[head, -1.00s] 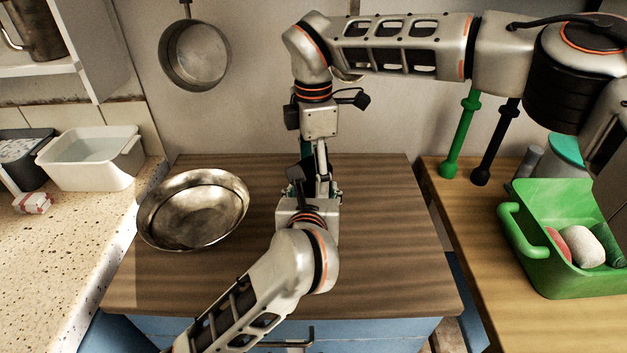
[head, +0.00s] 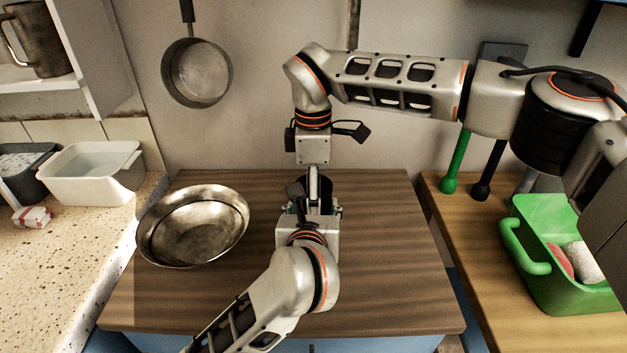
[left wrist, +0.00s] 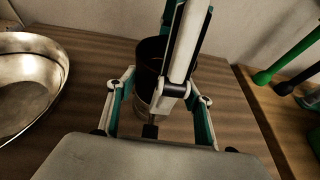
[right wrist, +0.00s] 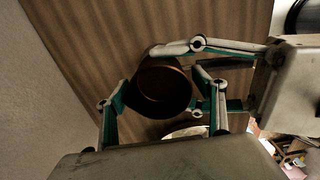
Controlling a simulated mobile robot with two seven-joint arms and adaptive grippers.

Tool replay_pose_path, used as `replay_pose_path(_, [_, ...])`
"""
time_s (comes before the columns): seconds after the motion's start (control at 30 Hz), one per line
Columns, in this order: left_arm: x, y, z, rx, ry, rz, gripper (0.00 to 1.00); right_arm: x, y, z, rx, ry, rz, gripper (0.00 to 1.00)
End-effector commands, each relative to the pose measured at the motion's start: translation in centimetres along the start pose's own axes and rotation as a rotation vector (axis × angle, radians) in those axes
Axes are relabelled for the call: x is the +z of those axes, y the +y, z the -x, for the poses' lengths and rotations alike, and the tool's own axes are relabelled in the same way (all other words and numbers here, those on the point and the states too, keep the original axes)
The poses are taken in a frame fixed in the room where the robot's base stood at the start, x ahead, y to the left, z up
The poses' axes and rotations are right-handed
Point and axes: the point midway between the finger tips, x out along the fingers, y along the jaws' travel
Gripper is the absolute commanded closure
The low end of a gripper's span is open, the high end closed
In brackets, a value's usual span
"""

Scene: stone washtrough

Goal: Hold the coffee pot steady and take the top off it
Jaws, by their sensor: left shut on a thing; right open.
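The coffee pot (left wrist: 148,92) is a dark, upright cylinder on the wooden worktop. In the head view, only a dark strip of it (head: 326,195) shows between the grippers. My left gripper (left wrist: 160,112) is shut around its body from the front. My right gripper (right wrist: 162,108) points down over the pot from above, open, with one finger either side of the round, dark brown top (right wrist: 160,90). I cannot tell whether the fingers touch it. The right gripper's fingers hide part of the pot in the left wrist view.
A steel bowl (head: 192,228) stands left of the grippers. A pan (head: 196,72) hangs on the wall behind. A white tub (head: 90,172) is on the speckled counter at left; a green caddy (head: 550,255) is on the right counter. The worktop right of the pot is clear.

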Motion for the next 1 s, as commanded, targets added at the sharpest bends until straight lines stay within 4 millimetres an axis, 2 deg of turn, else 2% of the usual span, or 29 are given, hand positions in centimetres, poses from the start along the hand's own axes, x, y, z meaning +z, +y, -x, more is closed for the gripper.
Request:
replay_pose_path(0.2, [-0.1, 0.0, 0.0, 0.001, 0.002, 0.000, 1.00, 0.0, 0.0, -1.5, -0.001, 0.000, 0.000, 0.31])
replay_pose_path(0.47, [-0.1, 0.0, 0.0, 0.001, 0.002, 0.000, 1.00, 0.0, 0.0, -1.6, 0.000, 0.000, 0.001, 0.31])
replay_pose_path(0.5, [-0.1, 0.0, 0.0, 0.001, 0.002, 0.000, 1.00, 0.0, 0.0, -1.6, 0.000, 0.000, 0.001, 0.36])
replay_pose_path(0.6, [-0.1, 0.0, 0.0, 0.001, 0.002, 0.000, 1.00, 0.0, 0.0, -1.6, 0.000, 0.000, 0.001, 0.62])
replay_pose_path(0.67, [-0.1, 0.0, 0.0, 0.001, 0.002, 0.000, 1.00, 0.0, 0.0, -1.6, 0.000, 0.000, 0.001, 0.75])
replay_pose_path(0.83, [-0.1, 0.0, 0.0, 0.001, 0.002, 0.000, 1.00, 0.0, 0.0, -1.6, 0.000, 0.000, 0.031, 0.75])
replay_pose_path(1.0, [-0.1, 0.0, 0.0, 0.000, 0.002, -0.001, 1.00, 0.0, 0.1, -1.6, 0.003, -0.001, 0.207, 0.72])
